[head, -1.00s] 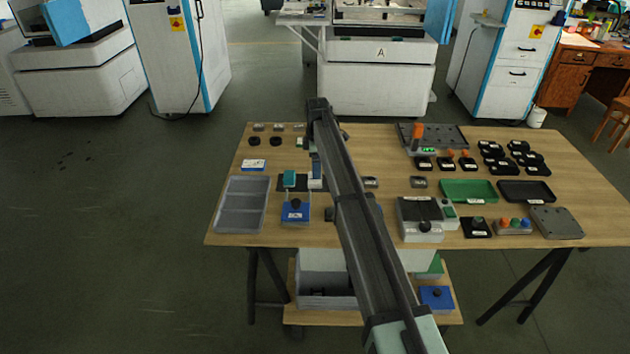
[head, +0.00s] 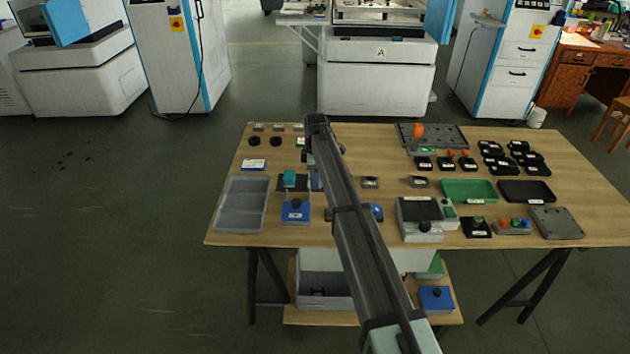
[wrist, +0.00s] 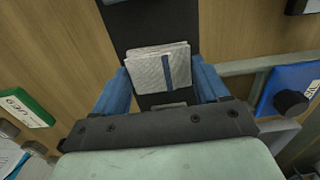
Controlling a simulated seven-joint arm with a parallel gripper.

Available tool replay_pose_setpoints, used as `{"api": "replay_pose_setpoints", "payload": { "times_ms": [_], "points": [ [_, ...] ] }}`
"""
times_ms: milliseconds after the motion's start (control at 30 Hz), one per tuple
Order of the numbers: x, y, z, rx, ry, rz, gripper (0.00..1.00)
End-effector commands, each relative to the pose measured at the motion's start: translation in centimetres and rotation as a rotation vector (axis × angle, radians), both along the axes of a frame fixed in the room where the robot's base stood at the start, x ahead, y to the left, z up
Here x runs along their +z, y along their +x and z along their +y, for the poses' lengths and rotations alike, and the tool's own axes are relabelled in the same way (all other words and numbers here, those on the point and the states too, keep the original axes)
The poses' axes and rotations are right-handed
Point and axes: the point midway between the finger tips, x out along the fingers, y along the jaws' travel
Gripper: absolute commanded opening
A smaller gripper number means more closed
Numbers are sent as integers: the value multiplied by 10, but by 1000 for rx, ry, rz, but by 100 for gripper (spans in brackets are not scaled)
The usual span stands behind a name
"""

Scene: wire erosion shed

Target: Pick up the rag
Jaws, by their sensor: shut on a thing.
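The rag (wrist: 150,72) is a folded, pale grey cloth with a dark blue stripe, seen in the middle of the wrist view. My gripper (wrist: 160,78) has its blue fingers on the left and right sides of the rag and is shut on it. A black strip shows behind and below the rag; whether the rag touches it I cannot tell. In the head view my arm hides the rag and most of the gripper.
A blue device with a black knob (wrist: 290,98) and a metal bar stand close on the right in the wrist view. A green labelled block (wrist: 26,107) is at left. In the head view a grey divided tray (head: 240,207) sits at the table's left end.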

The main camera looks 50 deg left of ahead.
Motion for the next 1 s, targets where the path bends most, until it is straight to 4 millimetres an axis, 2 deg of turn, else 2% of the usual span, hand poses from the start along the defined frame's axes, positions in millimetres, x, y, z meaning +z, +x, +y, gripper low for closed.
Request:
{"api": "replay_pose_setpoints", "payload": {
  "times_ms": [33, 167, 467, 1000],
  "points": [
    [0, 0, 0, 0, 0, 0, 55],
    [0, 0, 0, 0, 0, 0, 44],
    [6, 0, 0, 0, 1, -1, 44],
    [88, 0, 0, 0, 1, -1, 44]
  ]
}}
